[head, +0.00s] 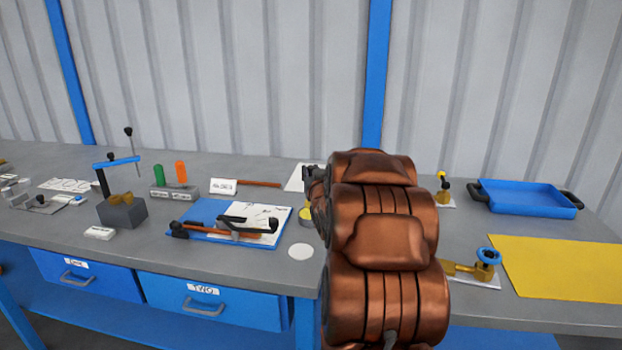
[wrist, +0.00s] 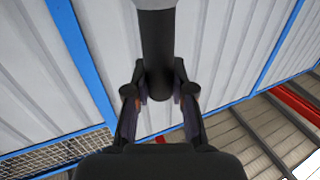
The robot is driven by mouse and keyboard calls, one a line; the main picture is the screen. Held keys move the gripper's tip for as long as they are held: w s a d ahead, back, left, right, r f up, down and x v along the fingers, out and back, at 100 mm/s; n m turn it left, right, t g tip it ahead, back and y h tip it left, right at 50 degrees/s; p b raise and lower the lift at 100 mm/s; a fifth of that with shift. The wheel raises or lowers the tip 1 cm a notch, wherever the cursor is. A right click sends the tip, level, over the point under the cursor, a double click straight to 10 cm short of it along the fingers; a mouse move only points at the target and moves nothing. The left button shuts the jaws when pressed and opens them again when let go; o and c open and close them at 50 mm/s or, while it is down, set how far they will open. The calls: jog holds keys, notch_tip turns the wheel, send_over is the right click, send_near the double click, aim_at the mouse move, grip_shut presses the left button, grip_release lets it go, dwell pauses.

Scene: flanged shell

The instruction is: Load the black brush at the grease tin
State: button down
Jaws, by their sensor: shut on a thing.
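The grease tin (head: 306,217) is a small round tin with yellow contents on the bench, just left of my arm, which covers part of it. In the wrist view my gripper (wrist: 159,84) is shut on a dark cylinder, seemingly the handle of the black brush (wrist: 157,45). In the head view only a dark edge of the gripper (head: 314,181) shows beside my copper-coloured arm, near the tin; the brush cannot be made out there.
A blue clipboard (head: 200,213) with papers and a brown-and-black tool lies left of the tin. A white disc (head: 300,252) lies in front. A blue tray (head: 525,197), yellow mat (head: 565,270) and brass valve (head: 485,265) are at right. A clamp stand (head: 122,212) stands at left.

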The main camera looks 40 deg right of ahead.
jog(key=shift+r, duration=2.2)
